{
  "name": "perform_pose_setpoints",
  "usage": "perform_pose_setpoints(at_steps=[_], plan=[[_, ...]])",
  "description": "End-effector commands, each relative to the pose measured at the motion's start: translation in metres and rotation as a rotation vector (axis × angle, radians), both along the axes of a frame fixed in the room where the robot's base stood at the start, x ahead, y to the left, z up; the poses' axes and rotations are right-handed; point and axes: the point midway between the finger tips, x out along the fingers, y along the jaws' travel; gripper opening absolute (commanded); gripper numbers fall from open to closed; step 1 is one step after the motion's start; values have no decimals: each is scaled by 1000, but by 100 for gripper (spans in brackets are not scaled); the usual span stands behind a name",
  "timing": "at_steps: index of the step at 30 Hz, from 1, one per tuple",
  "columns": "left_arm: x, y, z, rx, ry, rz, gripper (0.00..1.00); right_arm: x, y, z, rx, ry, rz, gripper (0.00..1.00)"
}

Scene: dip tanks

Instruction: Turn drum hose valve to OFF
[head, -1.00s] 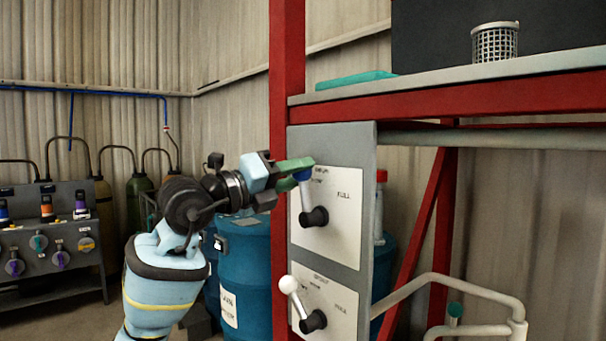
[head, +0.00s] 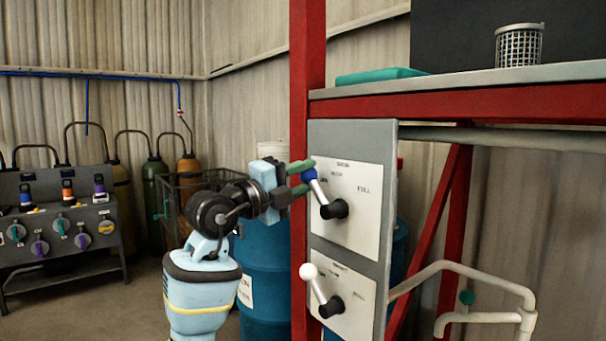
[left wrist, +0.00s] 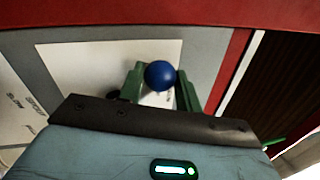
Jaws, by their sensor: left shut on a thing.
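The upper valve lever has a blue ball knob (head: 309,175) and a white stem on a black hub (head: 335,209). It sits on a white plate whose small lettering ends in FULL at the right. The lever now leans up and to the left. My left gripper (head: 303,178) is shut on this lever near its knob. In the left wrist view the blue knob (left wrist: 160,74) shows between the two green fingers. A second lever with a white knob (head: 308,271) is on the lower plate, leaning left. My right gripper is not in view.
A red post (head: 306,80) stands just left of the grey valve panel (head: 384,240). A blue drum (head: 264,245) stands behind my left arm. Bent pale piping (head: 470,272) is at the lower right. A shelf with a wire basket (head: 519,46) is above.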

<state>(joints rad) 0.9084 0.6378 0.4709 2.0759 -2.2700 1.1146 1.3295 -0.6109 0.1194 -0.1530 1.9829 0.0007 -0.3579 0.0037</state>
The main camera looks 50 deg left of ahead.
Motion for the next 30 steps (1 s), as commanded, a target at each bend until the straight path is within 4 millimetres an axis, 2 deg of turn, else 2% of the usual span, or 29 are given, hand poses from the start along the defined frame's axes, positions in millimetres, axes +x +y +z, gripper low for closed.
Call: perform_pose_setpoints(at_steps=[12,13,17,26,30], plan=[[0,1,-1,-10,1,1,0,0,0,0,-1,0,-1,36],[0,1,-1,-10,1,1,38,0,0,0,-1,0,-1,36],[0,1,-1,-9,1,0,55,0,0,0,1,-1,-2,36],[-1,1,-1,-8,1,1,55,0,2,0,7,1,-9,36],[-12,2,-5,-6,1,2,55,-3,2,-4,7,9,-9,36]])
